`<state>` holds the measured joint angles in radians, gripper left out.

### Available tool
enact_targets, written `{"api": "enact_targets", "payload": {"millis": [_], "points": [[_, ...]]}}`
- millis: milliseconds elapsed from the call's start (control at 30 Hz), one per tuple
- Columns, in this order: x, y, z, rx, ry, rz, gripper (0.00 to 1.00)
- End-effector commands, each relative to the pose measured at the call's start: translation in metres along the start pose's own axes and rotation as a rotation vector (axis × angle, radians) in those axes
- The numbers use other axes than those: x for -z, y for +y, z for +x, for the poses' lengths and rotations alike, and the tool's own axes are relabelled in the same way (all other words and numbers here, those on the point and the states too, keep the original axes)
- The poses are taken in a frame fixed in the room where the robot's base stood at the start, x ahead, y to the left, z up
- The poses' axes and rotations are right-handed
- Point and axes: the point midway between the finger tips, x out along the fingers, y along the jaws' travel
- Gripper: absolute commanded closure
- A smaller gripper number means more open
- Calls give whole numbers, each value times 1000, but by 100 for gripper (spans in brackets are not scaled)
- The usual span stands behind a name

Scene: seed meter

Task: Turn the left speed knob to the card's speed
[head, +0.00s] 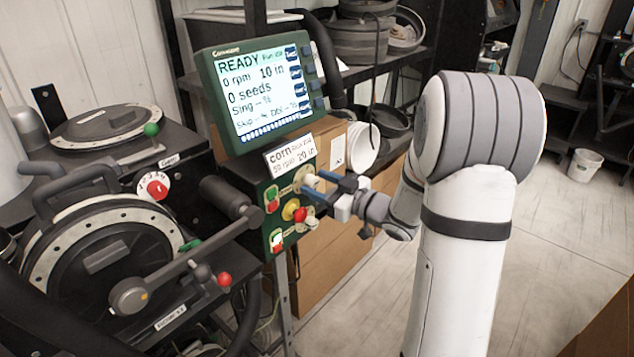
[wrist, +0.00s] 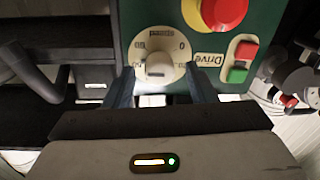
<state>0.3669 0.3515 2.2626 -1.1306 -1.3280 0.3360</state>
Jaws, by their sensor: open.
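The pale speed knob (wrist: 158,68) sits on a round cream dial on the green panel (head: 283,235). The wrist view shows its label upside down; a 0 is legible, but the knob's exact setting is not. My gripper (wrist: 161,88) is open, with one dark finger on each side of the knob; contact is unclear. In the head view my gripper (head: 318,191) reaches the panel's upper right and partly hides the knob (head: 308,180). The screen (head: 262,88) shows READY and 0 rpm.
A red button on yellow (wrist: 222,10) and a red-green Drive switch (wrist: 241,60) are close to the knob. The seed meter machine (head: 105,255) with handles and levers fills the left. Cardboard boxes (head: 335,262) stand behind the panel.

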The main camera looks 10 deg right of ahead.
Motion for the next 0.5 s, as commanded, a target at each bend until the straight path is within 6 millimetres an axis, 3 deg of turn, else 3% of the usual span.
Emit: {"api": "enact_targets", "payload": {"millis": [333, 500], "points": [[0, 0, 6, -1, 0, 0, 49], [0, 0, 6, 0, 0, 0, 63]]}}
